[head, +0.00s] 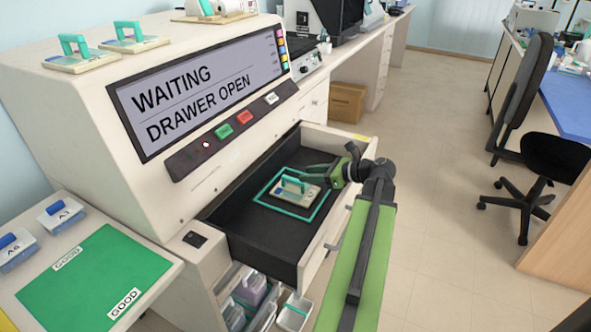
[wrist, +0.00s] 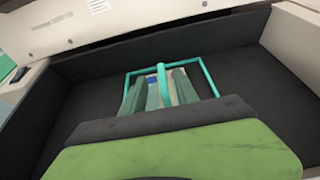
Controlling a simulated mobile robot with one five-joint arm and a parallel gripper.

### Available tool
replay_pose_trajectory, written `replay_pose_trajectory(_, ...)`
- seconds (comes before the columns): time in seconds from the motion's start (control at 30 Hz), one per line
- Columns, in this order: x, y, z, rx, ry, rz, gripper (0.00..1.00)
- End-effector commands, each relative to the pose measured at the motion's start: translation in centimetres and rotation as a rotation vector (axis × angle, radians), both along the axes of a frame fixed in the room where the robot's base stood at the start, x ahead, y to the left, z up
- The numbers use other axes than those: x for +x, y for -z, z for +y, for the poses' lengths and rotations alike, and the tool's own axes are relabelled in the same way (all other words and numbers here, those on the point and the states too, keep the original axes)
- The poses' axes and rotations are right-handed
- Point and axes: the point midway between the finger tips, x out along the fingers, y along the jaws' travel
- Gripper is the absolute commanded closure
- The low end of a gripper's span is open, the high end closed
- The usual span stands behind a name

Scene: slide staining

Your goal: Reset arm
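My green arm reaches over the open drawer (head: 240,245) of the staining machine (head: 90,110). A pale slide carrier (head: 311,193) with a teal handle (head: 295,183) lies inside a teal outlined frame (head: 318,211) on the dark drawer floor. My gripper (head: 306,171) is right above the carrier, close to its handle. In the wrist view the two green fingers (wrist: 160,96) are apart, with the carrier and handle (wrist: 162,75) showing between them. Whether a finger touches the handle cannot be told. The machine's screen (head: 200,92) reads "WAITING" and "DRAWER OPEN".
Green and red buttons (head: 234,124) sit below the screen. Two similar carriers (head: 134,42) rest on the machine top. A green "GOOD" mat (head: 90,280) and blue-handled carriers (head: 62,216) lie at left. Bins (head: 294,313) stand below the drawer. Floor at right is clear up to a chair (head: 555,165).

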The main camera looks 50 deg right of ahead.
Motion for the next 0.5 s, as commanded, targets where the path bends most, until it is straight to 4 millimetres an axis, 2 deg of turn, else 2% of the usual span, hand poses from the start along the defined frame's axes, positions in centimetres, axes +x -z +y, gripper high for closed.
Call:
replay_pose_trajectory(0.1, -1.6, -0.9, -0.4, 0.001, 0.001, 0.0, 0.64)
replay_pose_trajectory(0.2, -2.3, -1.0, -0.6, 0.0, 0.0, 0.0, 0.64)
replay_pose_trajectory(0.5, -2.4, -1.0, -0.6, 0.0, -0.001, 0.0, 0.64)
